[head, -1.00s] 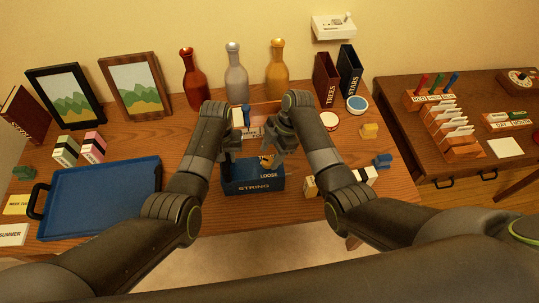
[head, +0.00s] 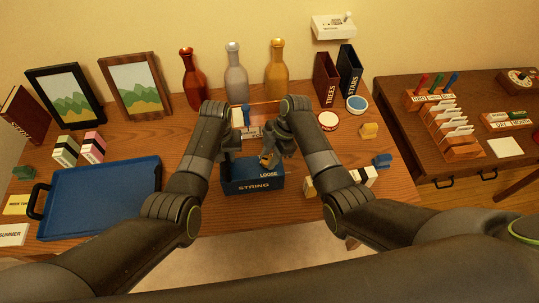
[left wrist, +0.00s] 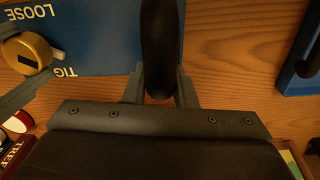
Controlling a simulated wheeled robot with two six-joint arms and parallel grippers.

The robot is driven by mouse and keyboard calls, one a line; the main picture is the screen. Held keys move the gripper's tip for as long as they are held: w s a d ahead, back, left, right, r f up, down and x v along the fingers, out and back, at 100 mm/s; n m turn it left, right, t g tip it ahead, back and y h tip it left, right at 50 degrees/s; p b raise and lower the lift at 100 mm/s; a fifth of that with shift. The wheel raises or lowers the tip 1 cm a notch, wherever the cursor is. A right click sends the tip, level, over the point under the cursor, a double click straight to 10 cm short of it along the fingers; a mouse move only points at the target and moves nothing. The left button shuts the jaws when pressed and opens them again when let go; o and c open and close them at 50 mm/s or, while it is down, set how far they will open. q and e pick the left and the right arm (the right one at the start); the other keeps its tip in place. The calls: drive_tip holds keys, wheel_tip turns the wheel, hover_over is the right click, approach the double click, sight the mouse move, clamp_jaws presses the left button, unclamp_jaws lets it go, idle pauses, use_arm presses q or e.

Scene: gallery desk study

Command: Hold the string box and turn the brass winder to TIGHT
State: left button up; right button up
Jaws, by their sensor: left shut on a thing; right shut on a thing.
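The blue string box (head: 235,184) sits at the table's front middle, with STRING on its front and LOOSE on its top. In the left wrist view its blue top (left wrist: 95,35) shows LOOSE and part of TIGHT. My left gripper (left wrist: 160,90) is shut on the box's black handle (left wrist: 162,40) at the left end; in the head view this left gripper (head: 231,146) is partly hidden. The brass winder (left wrist: 27,55) has a dark mark on its round face; which label it points at is unclear. My right gripper (head: 270,158) is shut on the winder from above.
A blue tray (head: 100,198) lies to the left of the box. Three bottles (head: 236,80) and the TREES and STARS holders (head: 327,80) stand behind. Small white and yellow blocks (head: 362,176) lie to the right. A second desk (head: 430,165) stands further right.

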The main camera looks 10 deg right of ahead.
use_arm(q)
drive_tip(key=shift+s+d, duration=0.1)
drive_tip(key=shift+d, duration=0.05)
use_arm(e)
drive_tip(key=shift+a+m, duration=0.1)
drive_tip(key=shift+m, duration=0.2)
use_arm(q)
drive_tip(key=shift+d, duration=0.1)
use_arm(e)
drive_tip(key=m+t, duration=0.2)
drive_tip(key=m, duration=0.3)
drive_tip(key=shift+s+a+r+m, duration=0.1)
drive_tip(key=shift+m, duration=0.2)
use_arm(q)
drive_tip(key=shift+s, duration=0.1)
use_arm(e)
drive_tip(key=m+t, duration=0.1)
drive_tip(key=m, duration=0.1)
drive_tip(key=m+t, duration=0.1)
drive_tip(key=m, duration=0.2)
drive_tip(key=shift+s+a+m+h, duration=0.1)
drive_tip(key=shift+a+m+h, duration=0.05)
drive_tip(key=shift+m+h, duration=0.2)
drive_tip(key=shift+r, duration=0.1)
drive_tip(key=o, duration=0.7)
drive_tip(key=shift+c, duration=0.2)
drive_tip(key=shift+o, duration=1.3)
drive_tip(key=shift+t, duration=0.3)
drive_tip(key=shift+o, duration=0.4)
drive_tip(key=shift+s, duration=0.1)
